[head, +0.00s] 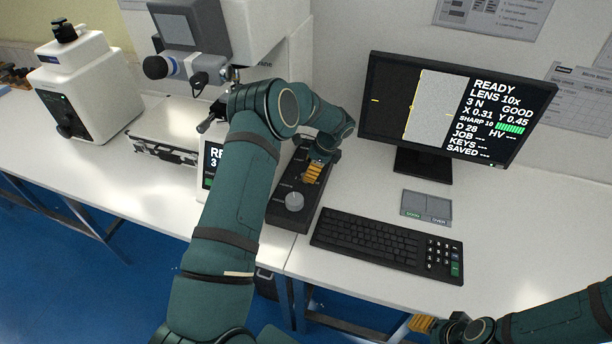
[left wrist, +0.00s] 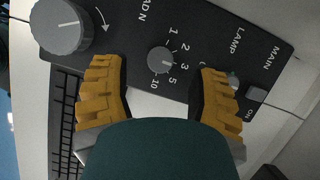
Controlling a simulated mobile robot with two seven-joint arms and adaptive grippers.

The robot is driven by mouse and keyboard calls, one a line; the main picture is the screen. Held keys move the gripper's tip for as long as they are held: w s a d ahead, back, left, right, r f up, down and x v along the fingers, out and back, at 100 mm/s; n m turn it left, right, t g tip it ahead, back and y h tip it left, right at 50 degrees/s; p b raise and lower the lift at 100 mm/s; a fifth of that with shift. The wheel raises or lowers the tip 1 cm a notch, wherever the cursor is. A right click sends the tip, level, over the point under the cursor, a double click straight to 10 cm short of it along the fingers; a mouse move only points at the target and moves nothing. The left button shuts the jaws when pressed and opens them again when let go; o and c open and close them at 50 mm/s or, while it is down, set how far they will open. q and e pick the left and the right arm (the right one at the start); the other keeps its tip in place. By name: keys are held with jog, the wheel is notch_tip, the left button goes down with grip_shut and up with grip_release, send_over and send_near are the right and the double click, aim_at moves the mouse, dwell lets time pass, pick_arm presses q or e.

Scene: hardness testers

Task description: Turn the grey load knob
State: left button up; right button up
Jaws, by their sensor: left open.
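The small grey load knob (left wrist: 161,60) sits on a black control panel (left wrist: 125,22), ringed by the numbers 1, 2, 3, 5 and 10. Its mark seems to point toward the 3. My left gripper (left wrist: 160,78) is open, with one yellow-padded finger on each side of the knob, apart from it. In the head view my left gripper (head: 313,173) points down over the control panel (head: 287,217) and hides the load knob. My right gripper (head: 423,323) shows only partly at the bottom right; its opening is unclear.
A larger grey knob (head: 293,202) stands on the panel's near end, and in the left wrist view (left wrist: 60,25) it is close to one finger. A lamp switch (left wrist: 233,82) is near the other. A keyboard (head: 375,243) and a monitor (head: 455,110) reading 3 N are to the right.

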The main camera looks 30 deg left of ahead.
pick_arm(q)
jog(key=shift+x, duration=1.9)
grip_shut()
